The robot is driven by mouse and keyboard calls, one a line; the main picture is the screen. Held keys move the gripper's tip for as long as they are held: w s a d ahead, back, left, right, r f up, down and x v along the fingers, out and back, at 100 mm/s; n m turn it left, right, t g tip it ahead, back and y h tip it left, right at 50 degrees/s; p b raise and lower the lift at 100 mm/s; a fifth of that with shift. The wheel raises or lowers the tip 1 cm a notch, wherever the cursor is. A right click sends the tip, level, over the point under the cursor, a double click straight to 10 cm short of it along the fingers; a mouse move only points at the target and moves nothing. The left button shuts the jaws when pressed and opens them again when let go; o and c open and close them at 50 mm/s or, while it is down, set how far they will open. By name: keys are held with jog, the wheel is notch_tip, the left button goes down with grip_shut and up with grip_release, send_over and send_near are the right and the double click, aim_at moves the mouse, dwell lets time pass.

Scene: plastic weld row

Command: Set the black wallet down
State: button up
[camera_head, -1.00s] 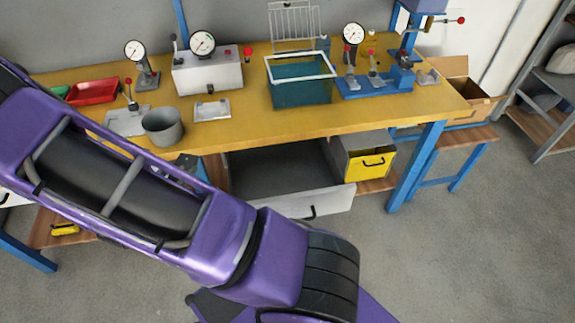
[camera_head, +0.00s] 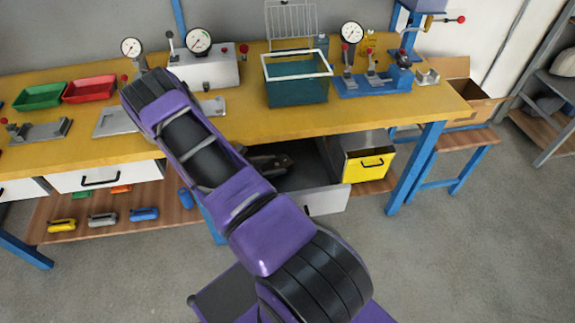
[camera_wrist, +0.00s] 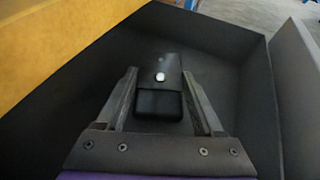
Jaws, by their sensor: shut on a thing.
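The black wallet (camera_wrist: 158,102) is a dark, boxy piece with a small bright snap, seen in the wrist view. My gripper (camera_wrist: 158,75) is shut on it, one finger along each side. The wallet is inside the open drawer (camera_head: 326,200) under the workbench, above its dark floor (camera_wrist: 225,85). I cannot tell whether it touches that floor. In the head view my gripper (camera_head: 270,163) shows inside the drawer, partly behind my arm, and the wallet cannot be made out there.
The yellow workbench top (camera_head: 300,122) overhangs the drawer. A yellow-fronted bin (camera_head: 368,164) stands right of the drawer. A blue bench leg (camera_head: 414,170) is farther right. On the bench are a teal tank (camera_head: 297,88) and gauges. The drawer floor around the wallet looks bare.

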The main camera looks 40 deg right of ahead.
aim_at(275, 166)
jog(key=x, duration=0.3)
jog(key=shift+d+f, duration=0.15)
jog(key=shift+f, duration=0.05)
jog(key=d, duration=0.1)
jog(key=d+f, duration=0.2)
jog(key=shift+s+f, duration=0.15)
jog(key=shift+s, duration=0.1)
jog(key=shift+f, duration=0.15)
jog(key=shift+d+f+b, duration=0.1)
jog(key=shift+f+b, duration=0.05)
jog(key=shift+b, duration=0.25)
jog(key=o, duration=1.5)
jog(key=shift+r, duration=0.2)
